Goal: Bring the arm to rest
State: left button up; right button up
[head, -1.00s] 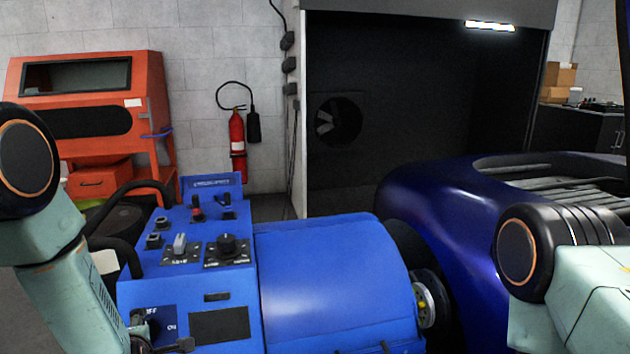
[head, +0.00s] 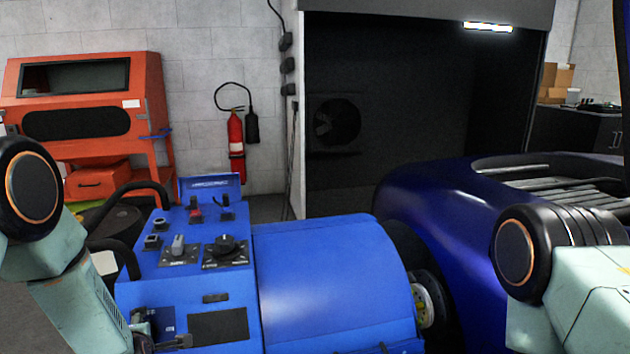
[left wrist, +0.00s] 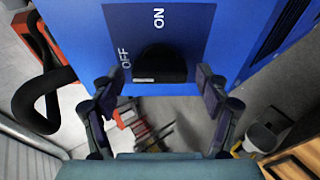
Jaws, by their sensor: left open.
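My left arm (head: 95,310) comes down at the left of the blue dynamometer unit (head: 320,280). My left gripper (left wrist: 161,80) is open in the left wrist view, its two fingers apart on either side and just short of a black switch knob (left wrist: 160,64). The knob sits on a dark blue plate marked OFF and ON, with a pale strip on its near edge. Nothing is between the fingertips. In the head view the gripper (head: 165,342) shows only partly at the bottom edge and covers most of the knob. My right arm (head: 570,290) is bent at the right; its gripper is out of view.
The unit's sloped top carries a lever (head: 178,245), a round dial (head: 225,243) and several switches. A dark blue car (head: 450,220) stands close at right. An orange cabinet (head: 85,100) and a fire extinguisher (head: 236,145) are by the back wall.

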pick_arm(q)
jog(key=v, duration=1.2)
jog(key=x, duration=1.2)
jog(key=shift+w+a+f, duration=0.15)
jog(key=shift+w+f, duration=0.05)
jog(key=shift+w, duration=0.05)
jog(key=m+p, duration=0.1)
jog(key=m, duration=0.3)
jog(key=shift+r+t, duration=0.2)
jog(key=shift+t, duration=0.2)
jog(key=m, duration=0.3)
jog(key=shift+t, duration=0.3)
jog(key=m+p, duration=0.1)
jog(key=m, duration=0.2)
jog(key=shift+r, duration=0.1)
jog(key=m+t+h, duration=0.1)
jog(key=m, duration=0.3)
jog(key=shift+w, duration=0.1)
jog(key=m, duration=0.1)
jog(key=m+p, duration=0.1)
jog(key=shift+d+m+h, duration=0.2)
jog(key=shift+m+h, duration=0.1)
jog(key=shift+m, duration=1.2)
